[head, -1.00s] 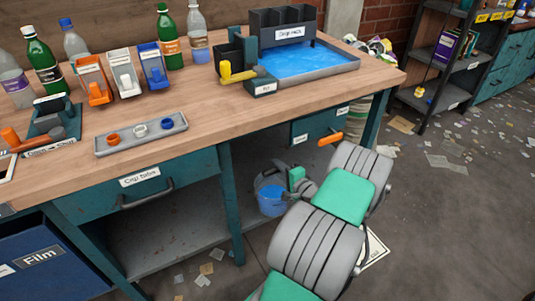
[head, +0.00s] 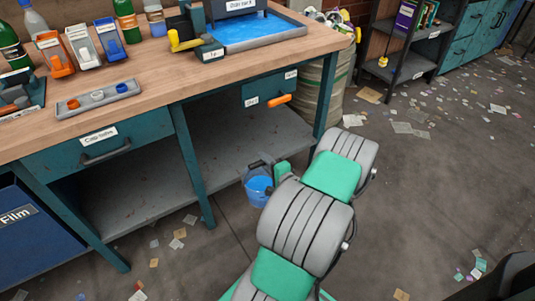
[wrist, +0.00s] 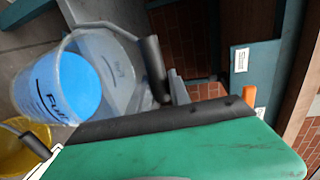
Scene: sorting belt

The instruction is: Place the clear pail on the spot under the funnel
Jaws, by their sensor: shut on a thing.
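The clear pail (head: 257,188) holds blue liquid and hangs from my gripper (head: 280,172), in front of the lower bench shelf. In the wrist view the pail (wrist: 85,85) looks tilted, with blue contents, part of a dark label and a black handle grip at its right. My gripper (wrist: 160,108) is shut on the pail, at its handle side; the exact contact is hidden. I cannot make out the funnel or the spot under it.
The workbench (head: 165,80) has an open lower shelf (head: 225,145) and legs close to the pail. An orange handle (head: 279,99) sticks out of its front. A yellow pail (wrist: 22,150) shows in the wrist view. Floor at right is open, with scraps of paper.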

